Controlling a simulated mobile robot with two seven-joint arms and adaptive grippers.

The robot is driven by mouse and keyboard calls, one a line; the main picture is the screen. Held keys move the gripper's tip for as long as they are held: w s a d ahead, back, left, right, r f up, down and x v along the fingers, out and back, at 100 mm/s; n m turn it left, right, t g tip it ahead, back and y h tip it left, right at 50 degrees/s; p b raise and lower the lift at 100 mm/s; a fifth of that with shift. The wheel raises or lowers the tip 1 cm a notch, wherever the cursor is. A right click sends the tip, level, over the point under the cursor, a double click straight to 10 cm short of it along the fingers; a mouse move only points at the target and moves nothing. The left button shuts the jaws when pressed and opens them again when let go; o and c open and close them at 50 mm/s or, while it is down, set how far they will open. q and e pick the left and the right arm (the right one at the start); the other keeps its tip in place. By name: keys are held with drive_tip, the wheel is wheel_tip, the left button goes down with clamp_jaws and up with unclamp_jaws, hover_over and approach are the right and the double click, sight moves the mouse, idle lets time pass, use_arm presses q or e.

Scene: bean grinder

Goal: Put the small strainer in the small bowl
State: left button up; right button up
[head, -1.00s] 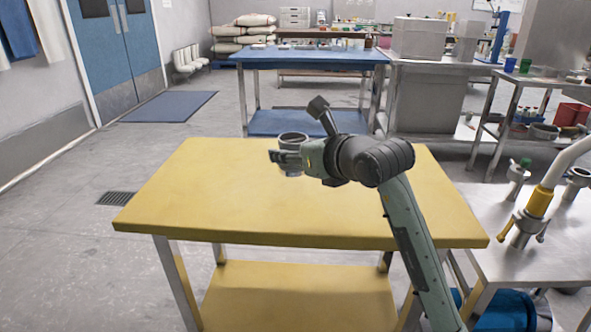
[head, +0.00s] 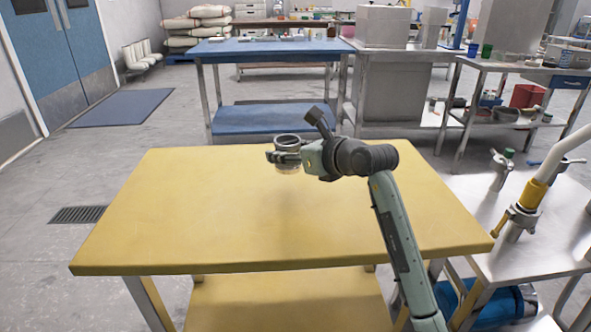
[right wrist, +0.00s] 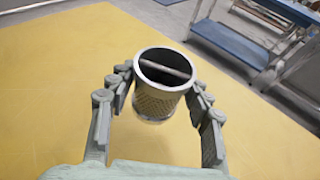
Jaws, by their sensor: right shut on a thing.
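My right gripper (head: 285,157) is shut on the small strainer (head: 287,141), a metal cylinder with an open top. In the right wrist view, the strainer (right wrist: 155,100) stands roughly upright between the two fingers of the right gripper (right wrist: 160,100), with a patterned mesh wall and a bar across its opening. It is over the far part of the yellow table (head: 200,220); I cannot tell how high its bottom is. I cannot make out a small bowl in either view. My left gripper is not in view.
The yellow table top is clear around the strainer. A steel counter (head: 540,235) with a yellow-collared pipe (head: 530,196) stands at the right. A blue table (head: 265,47) and more steel counters stand behind. Grey floor is open at the left.

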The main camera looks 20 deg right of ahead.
drive_tip(key=shift+w+d+f, duration=0.2)
drive_tip(key=shift+d+f, duration=0.2)
drive_tip(key=shift+d, duration=0.2)
drive_tip(key=shift+w+d+f, duration=0.15)
drive_tip(key=shift+d+f, duration=0.25)
drive_tip(key=shift+d, duration=0.15)
drive_tip(key=shift+f, duration=1.9)
drive_tip(key=shift+f, duration=0.15)
drive_tip(key=o, duration=1.2)
